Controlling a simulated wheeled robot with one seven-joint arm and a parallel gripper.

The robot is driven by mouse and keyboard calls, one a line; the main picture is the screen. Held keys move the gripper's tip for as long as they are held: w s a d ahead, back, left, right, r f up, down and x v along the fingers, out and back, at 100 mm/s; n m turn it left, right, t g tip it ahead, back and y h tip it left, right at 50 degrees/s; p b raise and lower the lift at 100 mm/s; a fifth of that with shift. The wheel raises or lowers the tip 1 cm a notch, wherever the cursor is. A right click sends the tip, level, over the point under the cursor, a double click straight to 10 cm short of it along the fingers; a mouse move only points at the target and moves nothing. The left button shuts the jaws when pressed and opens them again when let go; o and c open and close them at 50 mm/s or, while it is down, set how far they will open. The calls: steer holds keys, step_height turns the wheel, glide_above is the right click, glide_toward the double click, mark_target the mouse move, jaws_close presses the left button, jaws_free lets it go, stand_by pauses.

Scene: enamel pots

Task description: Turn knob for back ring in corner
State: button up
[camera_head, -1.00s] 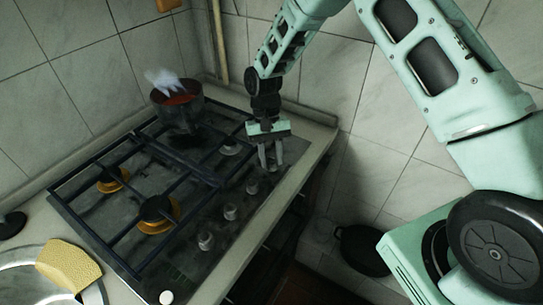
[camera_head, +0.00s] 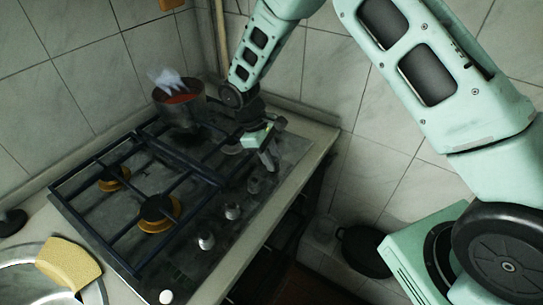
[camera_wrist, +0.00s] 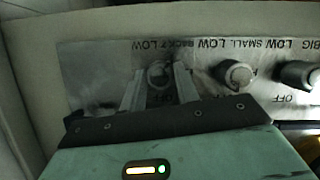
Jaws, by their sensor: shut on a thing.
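The hob's control panel shows in the wrist view with a row of knobs and printed labels. The end knob (camera_wrist: 158,77), beside the label that reads "BACK", sits between the two fingers of my gripper (camera_wrist: 159,72). The gripper is shut on this knob, one finger on each side. In the head view my gripper (camera_head: 269,157) is at the corner end of the knob row, tilted, and its fingers hide the knob. A dark pot (camera_head: 180,107) with red contents stands on the back ring in the corner, hiding that burner.
Neighbouring knobs (camera_head: 232,211) run along the hob's front edge, close to my fingers; one is just beside them in the wrist view (camera_wrist: 234,75). Black grates (camera_head: 150,190) cover the hob. Tiled walls (camera_head: 90,70) close off the corner. A yellow sponge (camera_head: 68,262) lies by the sink.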

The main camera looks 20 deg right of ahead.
steer(key=n+t, duration=0.1)
steer(key=n, duration=0.2)
steer(key=n+t+h, duration=0.1)
steer(key=n, duration=0.2)
steer(key=shift+s+a, duration=0.1)
steer(key=shift+n, duration=0.4)
steer(key=o, duration=1)
steer(key=b+v, duration=0.1)
steer(key=v, duration=0.7)
steer(key=b+v, duration=0.1)
steer(key=v, duration=0.8)
steer(key=shift+s+a+r+b, duration=0.2)
steer(key=shift+a+b, duration=0.05)
steer(key=shift+b, duration=0.1)
steer(key=s+m+y, duration=0.1)
steer(key=s+m, duration=0.2)
steer(key=s, duration=0.6)
steer(key=s+m+y, duration=0.2)
steer(key=s, duration=0.7)
steer(key=s+d+r+m+t+y, duration=0.1)
steer(key=s+m, duration=0.2)
steer(key=s, duration=0.7)
steer(key=shift+r+m+y, duration=0.1)
steer(key=shift+m+y, duration=0.2)
steer(key=shift+y, duration=0.1)
